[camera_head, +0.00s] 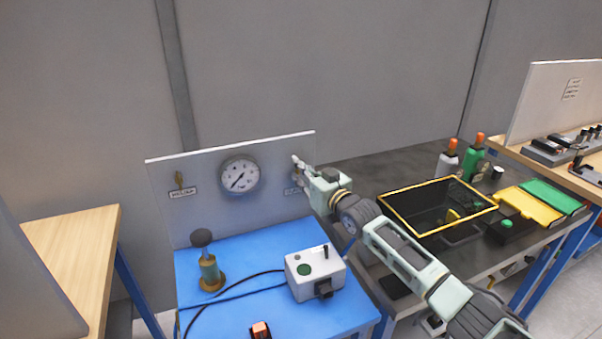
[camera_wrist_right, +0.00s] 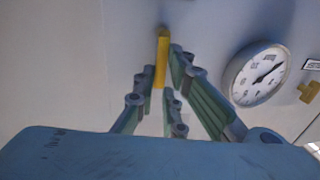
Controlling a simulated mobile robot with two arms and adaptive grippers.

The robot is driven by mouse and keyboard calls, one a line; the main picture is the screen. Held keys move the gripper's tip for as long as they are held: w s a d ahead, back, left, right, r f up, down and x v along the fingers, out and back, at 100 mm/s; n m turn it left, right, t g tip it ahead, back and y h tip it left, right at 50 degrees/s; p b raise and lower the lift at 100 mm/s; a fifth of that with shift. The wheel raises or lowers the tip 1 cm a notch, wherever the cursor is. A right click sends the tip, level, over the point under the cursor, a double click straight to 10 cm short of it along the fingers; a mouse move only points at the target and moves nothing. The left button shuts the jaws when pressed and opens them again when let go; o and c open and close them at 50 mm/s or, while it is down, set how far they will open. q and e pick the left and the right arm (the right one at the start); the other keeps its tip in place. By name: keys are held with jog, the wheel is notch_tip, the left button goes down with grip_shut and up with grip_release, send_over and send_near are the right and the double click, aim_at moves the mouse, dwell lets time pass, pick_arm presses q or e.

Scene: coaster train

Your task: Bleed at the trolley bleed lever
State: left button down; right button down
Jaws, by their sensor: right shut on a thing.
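A grey upright panel (camera_head: 215,205) stands at the back of a blue trolley (camera_head: 235,251). It carries a round dial gauge (camera_head: 240,176) and a yellow lever (camera_head: 179,180) at the left with a label below it. My right gripper (camera_head: 299,166) is at the panel's right end, to the right of the gauge. In the right wrist view my right gripper (camera_wrist_right: 168,75) is shut on another yellow lever (camera_wrist_right: 161,58), which points out between the fingers. In the head view my gripper mostly hides this lever and partly covers its label. My left gripper is out of view.
On the trolley stand a brass-based device with a dark knob (camera_head: 209,266) and a white control box (camera_head: 315,272) with a cable. A dark bench (camera_head: 400,165) at the right holds a yellow-rimmed black bin (camera_head: 420,227) and bottles. A wooden table (camera_head: 75,245) stands at the left.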

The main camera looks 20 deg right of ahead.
dwell(0.3)
jog(key=c, duration=1.8)
grip_release()
jog(key=v, duration=1.2)
jog(key=shift+d+f, duration=0.1)
